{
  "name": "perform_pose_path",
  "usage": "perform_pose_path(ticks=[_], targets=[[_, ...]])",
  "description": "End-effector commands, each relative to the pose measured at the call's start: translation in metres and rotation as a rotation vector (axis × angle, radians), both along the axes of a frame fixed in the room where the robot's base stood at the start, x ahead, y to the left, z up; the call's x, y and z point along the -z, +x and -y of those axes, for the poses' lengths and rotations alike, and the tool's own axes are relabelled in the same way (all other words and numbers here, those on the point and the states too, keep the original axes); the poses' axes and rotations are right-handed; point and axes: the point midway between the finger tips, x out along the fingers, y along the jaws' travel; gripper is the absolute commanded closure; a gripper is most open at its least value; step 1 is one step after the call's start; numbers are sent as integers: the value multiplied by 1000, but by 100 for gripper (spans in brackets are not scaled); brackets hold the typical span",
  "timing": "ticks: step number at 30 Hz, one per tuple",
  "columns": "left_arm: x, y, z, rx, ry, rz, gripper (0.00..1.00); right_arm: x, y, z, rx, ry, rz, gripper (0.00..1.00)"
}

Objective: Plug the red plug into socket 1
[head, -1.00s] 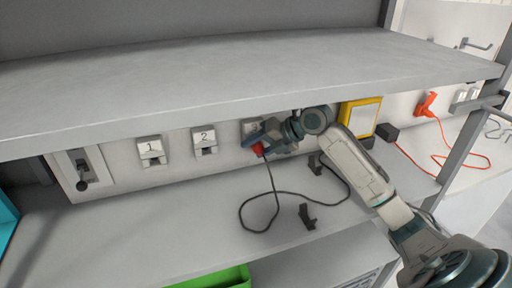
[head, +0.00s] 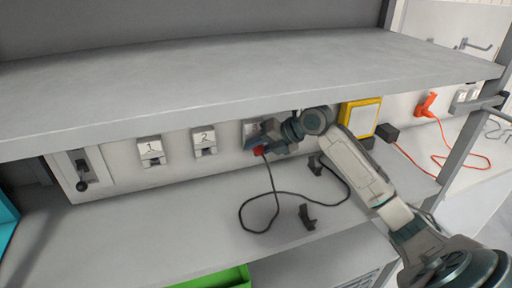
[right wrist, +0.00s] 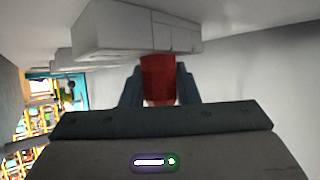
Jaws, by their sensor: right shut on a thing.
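The red plug (head: 260,150) is at the third socket box (head: 250,129), right of socket 2 (head: 204,141). A black cable runs from it down to the shelf. My right gripper (head: 264,142) is shut on the plug; the right wrist view shows the red plug (right wrist: 158,78) between its two fingers, against or just in front of a pale box (right wrist: 135,28). Whether it sits in that socket I cannot tell. Socket 1 (head: 151,152) is farther left, with nothing plugged in. My left gripper is not in view.
A lever switch (head: 81,172) is left of socket 1. The upper shelf (head: 230,80) overhangs the sockets. Black holders (head: 307,217) stand on the lower shelf near the looped cable. A yellow-framed panel (head: 361,116) and an orange plug (head: 427,104) are at right.

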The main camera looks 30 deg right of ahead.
Motion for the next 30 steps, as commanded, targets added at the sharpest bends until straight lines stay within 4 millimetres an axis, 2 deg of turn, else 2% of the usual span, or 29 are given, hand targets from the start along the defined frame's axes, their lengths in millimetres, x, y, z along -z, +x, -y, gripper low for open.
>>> perform_pose_path(ticks=[30], targets=[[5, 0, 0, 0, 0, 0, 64, 0, -20, -4, 0, -1, 0, 100]])
